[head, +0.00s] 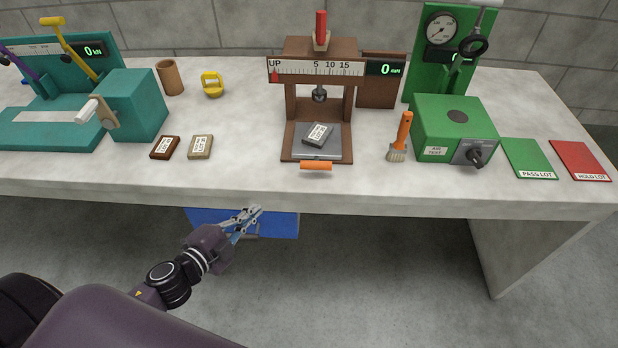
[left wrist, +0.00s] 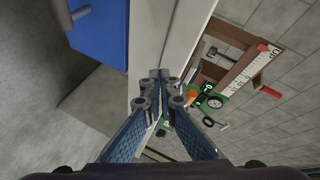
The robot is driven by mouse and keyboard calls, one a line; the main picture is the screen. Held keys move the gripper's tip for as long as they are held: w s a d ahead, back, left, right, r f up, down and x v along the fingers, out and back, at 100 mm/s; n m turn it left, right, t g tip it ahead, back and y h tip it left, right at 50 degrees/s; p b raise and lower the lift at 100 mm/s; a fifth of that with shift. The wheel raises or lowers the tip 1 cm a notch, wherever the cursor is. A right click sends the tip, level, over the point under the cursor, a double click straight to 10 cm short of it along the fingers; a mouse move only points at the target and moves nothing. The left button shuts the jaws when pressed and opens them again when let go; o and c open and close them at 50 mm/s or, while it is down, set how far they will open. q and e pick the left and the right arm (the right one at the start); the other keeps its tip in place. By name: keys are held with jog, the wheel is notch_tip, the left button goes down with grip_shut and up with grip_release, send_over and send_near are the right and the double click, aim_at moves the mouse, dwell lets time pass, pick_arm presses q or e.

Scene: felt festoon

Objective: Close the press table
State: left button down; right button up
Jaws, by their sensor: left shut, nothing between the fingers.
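The brown press (head: 320,47) stands at the back middle of the bench. Its grey press table (head: 330,155) sits low at the front, with an orange handle (head: 316,166) at its near edge. A dark labelled block (head: 318,134) lies on the press table, which appears to extend forward of the ram (head: 319,93). My left gripper (head: 252,214) is shut and empty, below and in front of the bench edge, left of the handle and apart from it. The left wrist view shows its fingertips (left wrist: 160,78) together and part of the press (left wrist: 232,52). My right gripper is not in view.
A blue drawer front (head: 270,223) is under the bench behind my left gripper. An orange brush (head: 400,137) and a green tester (head: 445,125) stand right of the press. Two labelled blocks (head: 201,147) (head: 165,147) lie left. Bench space just left of the press is clear.

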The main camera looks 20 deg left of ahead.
pick_arm(q)
jog(key=s+d+r+m+h, duration=0.2)
jog(key=d+r+m+h, duration=0.4)
jog(key=r, duration=0.3)
jog(key=shift+m+y, duration=0.3)
jog(key=shift+y, duration=0.2)
jog(key=p+x, duration=0.1)
jog(key=x, duration=0.8)
jog(key=p+x, duration=0.1)
jog(key=x, duration=0.3)
jog(key=shift+w+a+p, duration=0.3)
jog(key=shift+w+a+f, duration=0.15)
jog(key=shift+w, duration=0.25)
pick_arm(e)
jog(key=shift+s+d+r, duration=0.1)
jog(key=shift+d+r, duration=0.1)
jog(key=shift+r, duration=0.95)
